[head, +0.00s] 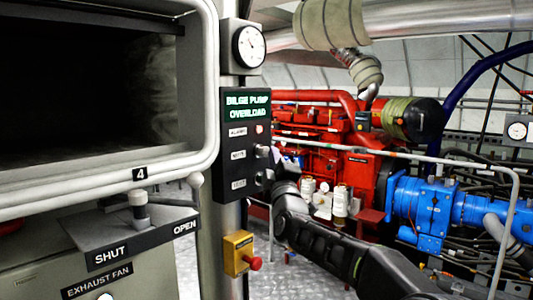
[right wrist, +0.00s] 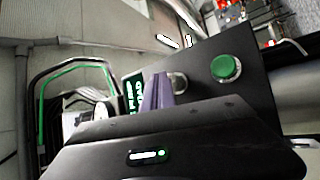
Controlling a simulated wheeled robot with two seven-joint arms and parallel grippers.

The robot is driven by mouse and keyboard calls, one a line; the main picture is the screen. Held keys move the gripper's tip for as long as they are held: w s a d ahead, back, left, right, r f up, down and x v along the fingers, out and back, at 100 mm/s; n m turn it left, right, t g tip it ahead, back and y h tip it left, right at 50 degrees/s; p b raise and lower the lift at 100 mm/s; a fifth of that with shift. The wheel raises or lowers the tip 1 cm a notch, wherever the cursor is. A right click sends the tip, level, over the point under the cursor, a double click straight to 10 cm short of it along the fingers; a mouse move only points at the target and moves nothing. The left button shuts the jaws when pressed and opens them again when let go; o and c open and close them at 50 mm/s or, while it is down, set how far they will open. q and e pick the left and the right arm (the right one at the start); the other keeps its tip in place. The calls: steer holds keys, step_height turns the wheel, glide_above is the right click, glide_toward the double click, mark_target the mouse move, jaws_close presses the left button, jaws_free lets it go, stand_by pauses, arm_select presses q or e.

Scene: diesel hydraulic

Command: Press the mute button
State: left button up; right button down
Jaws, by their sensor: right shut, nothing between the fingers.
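The dark alarm panel (head: 228,158) hangs on a post, with a lit green "BILGE PUMP OVERLOAD" display (head: 247,107). Its small labels are hard to read; the middle row seems to be mute, with a pale round button (head: 262,151). My right gripper (head: 275,156) is shut and empty at the panel's right side, its tips close to that button. In the right wrist view the shut fingers (right wrist: 158,88) are beside a grey button (right wrist: 179,83), and contact cannot be told. A green button (right wrist: 225,68) sits further along the panel. My left gripper is out of view.
A round gauge (head: 249,46) is above the panel. A yellow box with a red knob (head: 238,253) is below it. A grey handrail (head: 400,156), red engine (head: 315,120) and blue machinery (head: 425,205) stand to the right. A grey lever plate (head: 105,228) is at left.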

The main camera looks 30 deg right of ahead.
steer(key=shift+w+a+p, duration=0.15)
steer(key=shift+w+p, duration=0.15)
steer(key=shift+w, duration=0.2)
stand_by(0.4)
stand_by(0.3)
steer(key=shift+s+d+b, duration=0.2)
steer(key=shift+s+b, duration=0.6)
steer(key=shift+s, duration=0.1)
steer(key=shift+s, duration=0.1)
steer(key=shift+s+d+b, duration=0.25)
steer(key=shift+s+b, duration=0.4)
steer(key=shift+s, duration=0.1)
steer(key=shift+s+d+b, duration=0.25)
steer(key=shift+s+b, duration=0.4)
steer(key=shift+s, duration=0.15)
steer(key=shift+s+d+b, duration=0.25)
steer(key=shift+s+b, duration=0.4)
steer(key=shift+s, duration=0.1)
